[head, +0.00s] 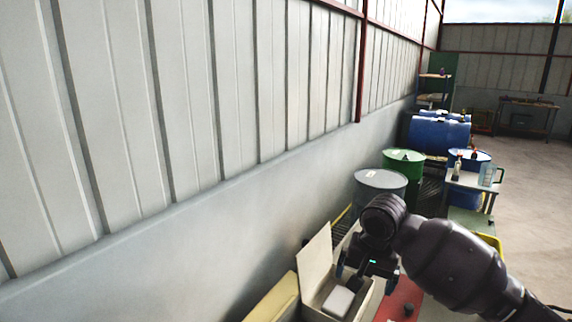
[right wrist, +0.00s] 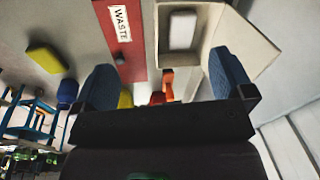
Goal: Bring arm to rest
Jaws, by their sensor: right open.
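My right arm comes in from the lower right of the head view. My right gripper (head: 366,276) hangs over the near side of an open cream box (head: 312,262), with its fingers pointing down. In the right wrist view its two blue fingers (right wrist: 161,80) stand wide apart with nothing between them that I can see held. A white block (head: 338,302) lies inside the box, and it also shows in the right wrist view (right wrist: 182,30). My left gripper is in neither view.
A red panel (right wrist: 120,45) with a WASTE label (right wrist: 120,23) lies beside the box. A grey drum (head: 378,180), green drum (head: 403,170) and blue drums (head: 438,134) stand along the wall (head: 200,215). A small table (head: 470,181) holds bottles.

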